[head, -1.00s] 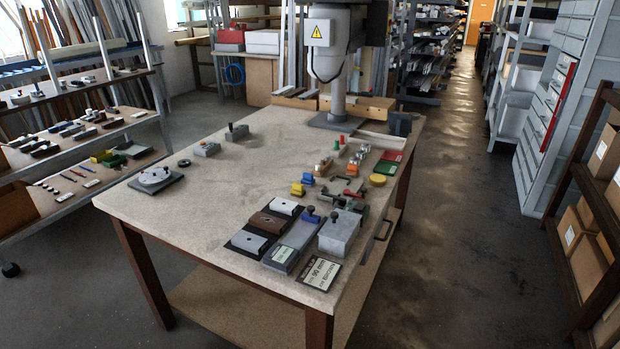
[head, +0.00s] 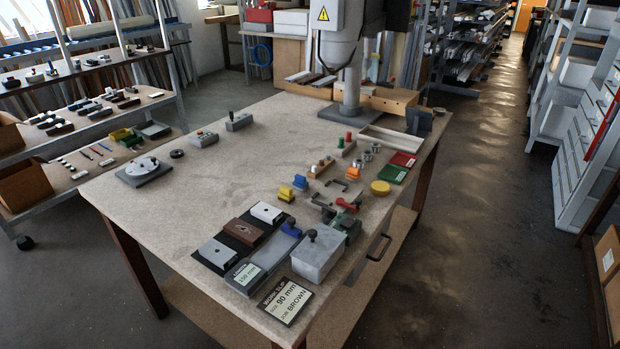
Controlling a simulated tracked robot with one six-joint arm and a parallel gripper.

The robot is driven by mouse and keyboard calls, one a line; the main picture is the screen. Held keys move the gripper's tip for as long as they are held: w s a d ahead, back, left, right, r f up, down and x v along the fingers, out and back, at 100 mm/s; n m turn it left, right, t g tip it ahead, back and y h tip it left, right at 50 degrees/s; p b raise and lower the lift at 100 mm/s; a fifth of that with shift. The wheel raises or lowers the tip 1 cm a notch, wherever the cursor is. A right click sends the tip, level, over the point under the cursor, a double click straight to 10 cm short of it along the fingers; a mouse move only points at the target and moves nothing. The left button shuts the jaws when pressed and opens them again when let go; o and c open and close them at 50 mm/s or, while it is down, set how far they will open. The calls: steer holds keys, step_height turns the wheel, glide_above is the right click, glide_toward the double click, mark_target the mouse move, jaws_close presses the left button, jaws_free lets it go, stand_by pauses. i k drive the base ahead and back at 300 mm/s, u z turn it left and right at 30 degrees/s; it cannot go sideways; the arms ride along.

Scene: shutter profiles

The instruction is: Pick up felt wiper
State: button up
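No thing on the workbench (head: 215,180) can be told for certain as the felt wiper at this size. White, brown and grey blocks (head: 247,232) lie in a row on dark plates near the front. My gripper is not in view.
A grey machine column (head: 351,80) with a warning sign stands at the bench's back. A round dial plate (head: 143,169) sits at the left, and a job card (head: 285,300) at the front corner. The bench's middle is bare. Shelves (head: 85,125) stand left; the right aisle (head: 475,170) is clear.

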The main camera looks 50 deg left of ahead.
mark_target(300, 183)
steer(key=z, duration=0.05)
steer(key=i, duration=2.3)
steer(key=u, duration=2.9)
